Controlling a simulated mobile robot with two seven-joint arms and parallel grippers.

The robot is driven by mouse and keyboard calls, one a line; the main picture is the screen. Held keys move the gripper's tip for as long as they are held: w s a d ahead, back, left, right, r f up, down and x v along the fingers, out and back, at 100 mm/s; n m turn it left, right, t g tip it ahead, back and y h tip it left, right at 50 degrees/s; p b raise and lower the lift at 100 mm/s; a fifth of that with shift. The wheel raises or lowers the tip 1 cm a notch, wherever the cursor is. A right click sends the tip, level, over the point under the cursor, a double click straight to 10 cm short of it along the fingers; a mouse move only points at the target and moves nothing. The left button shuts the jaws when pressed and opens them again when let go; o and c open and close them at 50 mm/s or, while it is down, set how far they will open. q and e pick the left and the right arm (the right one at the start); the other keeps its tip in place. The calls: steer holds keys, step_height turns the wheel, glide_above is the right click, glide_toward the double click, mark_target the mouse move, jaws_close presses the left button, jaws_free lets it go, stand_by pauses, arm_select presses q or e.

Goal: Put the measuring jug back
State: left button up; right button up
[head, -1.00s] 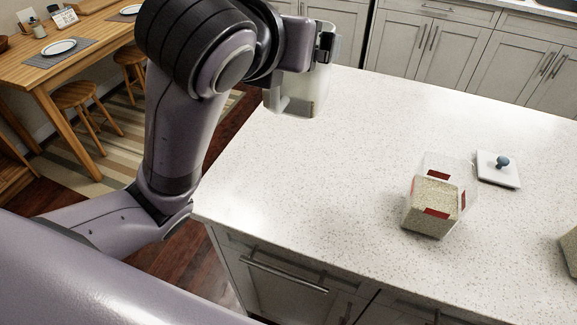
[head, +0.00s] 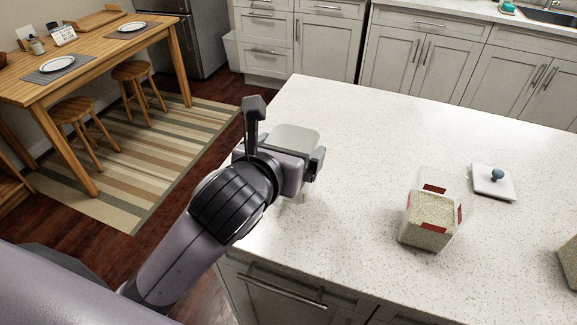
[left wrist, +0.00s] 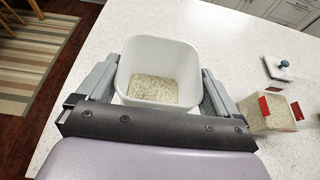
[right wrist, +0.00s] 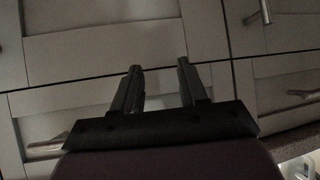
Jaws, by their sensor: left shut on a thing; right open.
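The measuring jug (head: 295,136) is a pale, translucent, open-topped vessel at the left part of the counter in the head view. In the left wrist view the jug (left wrist: 160,58) has pale grains at its bottom. My left gripper (head: 290,164) is shut on the jug, with a finger along each side. The arm hides much of the jug's lower part, so I cannot tell whether it touches the counter. My right gripper (right wrist: 160,82) shows only in the right wrist view. It is open and empty, in front of cabinet fronts.
A clear container of grain (head: 431,220) with red corner marks stands on the counter (head: 370,140). A white lid with a blue knob (head: 494,180) lies behind it. Another container (head: 570,262) is cut off at the right edge. The counter between jug and container is clear.

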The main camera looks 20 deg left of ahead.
arm_select(q)
steer(key=shift+f, duration=2.05)
steer(key=shift+f, duration=0.2)
steer(key=o, duration=1.6)
steer(key=shift+r, duration=0.2)
